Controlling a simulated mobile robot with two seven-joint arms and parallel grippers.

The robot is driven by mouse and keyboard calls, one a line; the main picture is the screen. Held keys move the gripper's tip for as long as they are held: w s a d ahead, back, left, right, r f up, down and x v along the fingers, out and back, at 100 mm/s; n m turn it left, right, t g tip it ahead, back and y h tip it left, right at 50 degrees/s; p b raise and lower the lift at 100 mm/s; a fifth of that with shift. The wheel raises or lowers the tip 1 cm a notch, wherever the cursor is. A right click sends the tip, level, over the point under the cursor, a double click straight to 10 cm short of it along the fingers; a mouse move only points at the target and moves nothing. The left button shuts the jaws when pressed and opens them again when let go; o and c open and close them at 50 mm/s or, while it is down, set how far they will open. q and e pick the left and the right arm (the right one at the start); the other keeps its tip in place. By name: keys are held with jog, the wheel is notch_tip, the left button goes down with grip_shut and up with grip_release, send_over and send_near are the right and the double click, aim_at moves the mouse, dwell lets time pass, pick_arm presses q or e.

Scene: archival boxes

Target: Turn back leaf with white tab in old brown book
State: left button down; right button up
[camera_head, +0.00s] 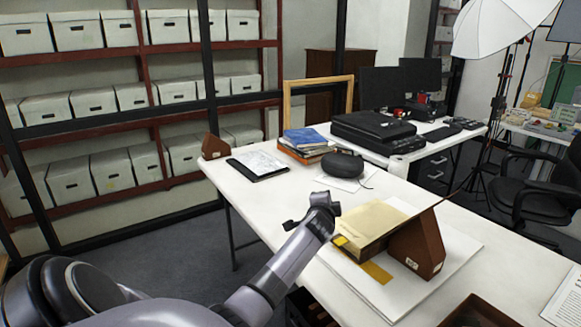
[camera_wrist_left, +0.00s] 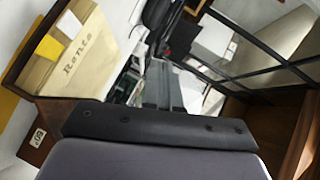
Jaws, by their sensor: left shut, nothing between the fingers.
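The old brown book (camera_head: 378,222) lies open on a brown wedge support (camera_head: 418,246) on the white table. A yellow tab (camera_head: 341,240) shows at its near left edge. In the left wrist view, the book's page (camera_wrist_left: 82,62) bears the word "Rents", with a white tab (camera_wrist_left: 70,24) and a yellow tab (camera_wrist_left: 49,47) at its edge. I cannot make out the white tab in the head view. My left gripper (camera_head: 318,208) is shut and empty, above the table just left of the book, apart from it. My right gripper is in neither view.
A yellow strip (camera_head: 377,272) lies on the white board (camera_head: 400,294) below the book. A dark rounded device (camera_head: 342,163), stacked books (camera_head: 305,146) and a black clipboard (camera_head: 257,165) stand farther back. A brown tray (camera_head: 478,313) is at the front right.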

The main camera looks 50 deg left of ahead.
pick_arm(q)
jog(key=s+a+r+p, duration=0.1)
jog(key=s+r, duration=1.1)
jog(key=shift+s+r, duration=0.15)
jog(key=shift+s, duration=0.05)
dwell(0.4)
jog(key=s+d+f+h, duration=0.2)
jog(key=d+f+h, duration=0.1)
jog(key=d+f, duration=0.6)
jog(key=s+d+f+h, duration=0.25)
jog(key=d+f, duration=0.45)
jog(key=f, duration=0.4)
jog(key=s+d+f+n+h, duration=0.2)
jog(key=s+d+f+h, duration=0.1)
jog(key=s+d+f, duration=0.2)
jog(key=s+d+f+n+g+h, duration=0.1)
jog(key=s+d+f+n+h, duration=0.2)
jog(key=d, duration=1.1)
jog(key=s+f, duration=0.3)
jog(key=s, duration=0.3)
jog(key=shift+f, duration=0.3)
